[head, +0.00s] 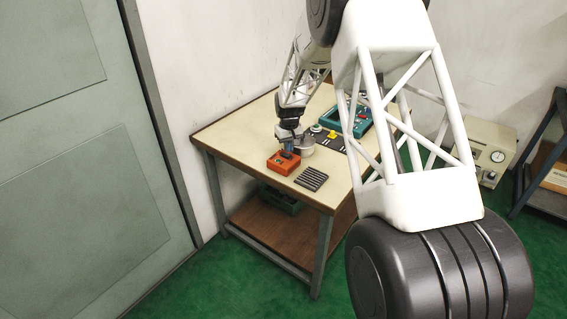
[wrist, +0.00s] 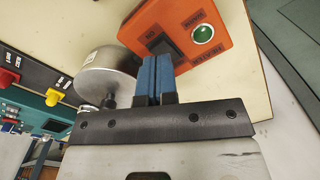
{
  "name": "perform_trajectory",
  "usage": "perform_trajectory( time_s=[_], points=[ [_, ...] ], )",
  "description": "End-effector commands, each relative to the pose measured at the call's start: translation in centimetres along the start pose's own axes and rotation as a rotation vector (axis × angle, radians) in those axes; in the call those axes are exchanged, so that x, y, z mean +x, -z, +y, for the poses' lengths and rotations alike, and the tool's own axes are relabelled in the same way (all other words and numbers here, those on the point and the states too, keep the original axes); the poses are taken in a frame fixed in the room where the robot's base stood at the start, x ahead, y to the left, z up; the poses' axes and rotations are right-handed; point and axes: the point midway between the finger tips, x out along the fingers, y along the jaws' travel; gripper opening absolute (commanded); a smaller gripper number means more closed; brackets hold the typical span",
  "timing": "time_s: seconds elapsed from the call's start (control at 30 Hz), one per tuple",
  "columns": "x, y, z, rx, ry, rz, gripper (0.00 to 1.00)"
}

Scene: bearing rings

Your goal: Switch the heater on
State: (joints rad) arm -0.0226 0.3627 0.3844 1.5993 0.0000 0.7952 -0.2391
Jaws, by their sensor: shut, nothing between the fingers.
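An orange switch box (head: 283,163) sits near the front edge of the workbench. It also shows in the wrist view (wrist: 190,62), with a black rocker switch (wrist: 164,43) and a round green lamp (wrist: 203,34) on its top face. I cannot tell whether the lamp is lit. My gripper (head: 292,150) is above the box, pointing down. In the wrist view its two blue fingers (wrist: 155,62) are shut together with nothing between them. Their tips are at the edge of the rocker and hide part of it; I cannot tell whether they touch it.
A silver cylinder (wrist: 104,75) stands close beside the fingers. A dark ribbed plate (head: 311,179) lies right of the box on the bench (head: 232,134). A black panel with a yellow knob (wrist: 53,97) and a teal case (head: 358,122) are farther back. The bench's left part is clear.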

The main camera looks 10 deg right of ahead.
Motion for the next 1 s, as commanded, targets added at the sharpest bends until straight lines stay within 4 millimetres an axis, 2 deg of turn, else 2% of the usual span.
perform_trajectory(
  time_s=[1.0],
  points=[
    [1.1,0.0,0.0,0.0,0.0,0.0,0.0]
  ],
)
